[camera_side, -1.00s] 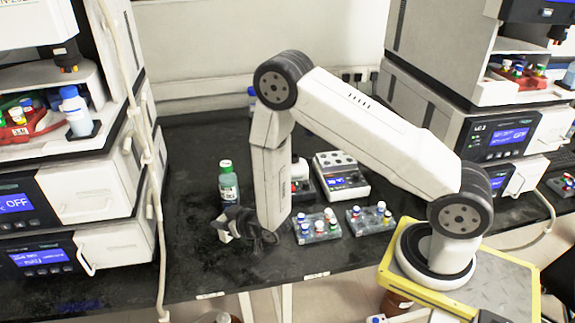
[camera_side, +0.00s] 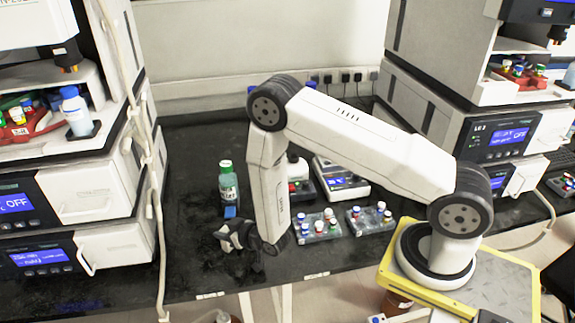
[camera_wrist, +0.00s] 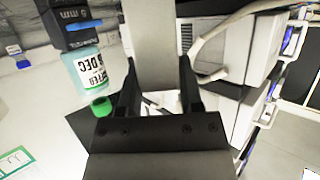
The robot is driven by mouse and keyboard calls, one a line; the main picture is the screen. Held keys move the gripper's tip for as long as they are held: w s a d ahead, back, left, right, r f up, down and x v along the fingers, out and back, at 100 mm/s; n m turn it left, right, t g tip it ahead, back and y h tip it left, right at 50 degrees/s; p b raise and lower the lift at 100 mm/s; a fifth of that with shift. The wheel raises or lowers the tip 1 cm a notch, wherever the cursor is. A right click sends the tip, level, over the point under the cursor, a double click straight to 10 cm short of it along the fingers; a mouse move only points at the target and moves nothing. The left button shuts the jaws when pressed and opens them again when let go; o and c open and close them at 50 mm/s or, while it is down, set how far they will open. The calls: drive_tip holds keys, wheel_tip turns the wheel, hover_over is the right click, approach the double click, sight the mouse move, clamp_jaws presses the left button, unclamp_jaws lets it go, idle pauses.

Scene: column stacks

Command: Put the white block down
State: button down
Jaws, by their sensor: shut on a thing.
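The white block (camera_wrist: 155,45) is between the two dark fingers of my gripper (camera_wrist: 158,82) in the wrist view, where it looks pale grey and runs out of the top of the picture. My gripper is shut on it. In the side view my gripper (camera_side: 240,238) is low over the left front part of the black bench (camera_side: 190,270). Only a small pale part of the block shows there, at the gripper's left end. I cannot tell whether the block touches the bench.
A green-capped bottle (camera_side: 228,185) stands just behind my gripper. Vial racks (camera_side: 318,228) (camera_side: 370,219) sit to its right, with a white device (camera_side: 340,183) behind. Stacked instruments (camera_side: 90,200) flank the left. The bench front left of my gripper is clear.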

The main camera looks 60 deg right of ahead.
drive_tip(key=shift+f, duration=0.1)
drive_tip(key=shift+c, duration=1.3)
unclamp_jaws()
drive_tip(key=v, duration=1.2)
drive_tip(key=shift+w+r, duration=0.15)
drive_tip(key=shift+r, duration=0.1)
